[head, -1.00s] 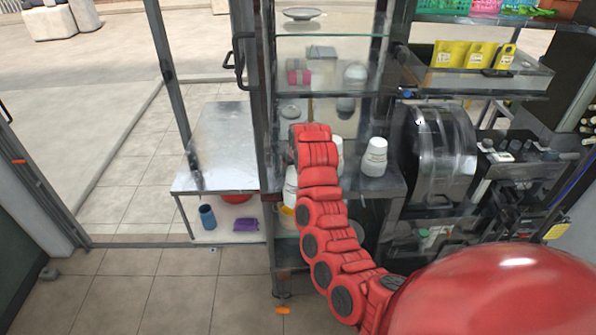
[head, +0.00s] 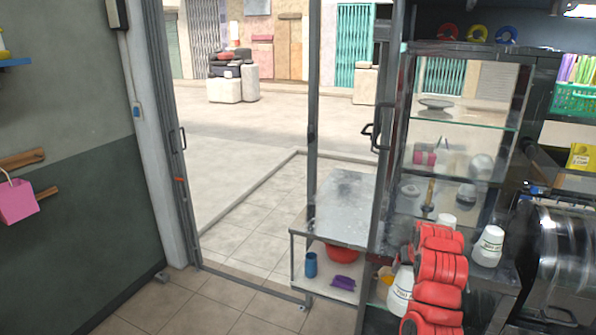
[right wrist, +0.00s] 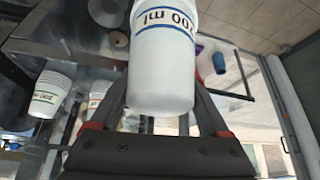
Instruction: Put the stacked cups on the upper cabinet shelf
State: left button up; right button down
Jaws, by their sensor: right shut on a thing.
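In the right wrist view, my right gripper (right wrist: 161,98) is shut on white cups (right wrist: 165,62) with upside-down "200 ml" print; how many are nested cannot be told. In the head view my red right arm rises in front of the cabinet and hides its own fingers. A white cup (head: 446,219) shows partly behind the arm; whether it is the held one is unclear. Another white cup (head: 489,246) stands on the cabinet's counter, right of the arm. The upper glass cabinet shelf (head: 465,119) bears a plate near its left end. My left gripper is out of view.
The middle shelf holds a pink-and-white item (head: 426,158) and a round pale item (head: 481,167). The open door frame (head: 380,140) and metal table (head: 345,205) lie left. A dark machine (head: 560,260) stands right.

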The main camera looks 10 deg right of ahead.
jog(key=s+a+f+n+y+b, duration=0.1)
jog(key=a+f, duration=0.2)
jog(key=a, duration=0.5)
jog(key=s+a+f+n+b, duration=0.1)
jog(key=a+f+n, duration=0.15)
jog(key=a, duration=0.45)
jog(key=s+a+f+b, duration=0.1)
jog(key=s+a+f, duration=0.5)
jog(key=s+f, duration=0.1)
jog(key=shift+s+f+y, duration=0.35)
jog(key=shift+s+y, duration=0.05)
jog(key=shift+s, duration=0.1)
jog(key=shift+w, duration=0.1)
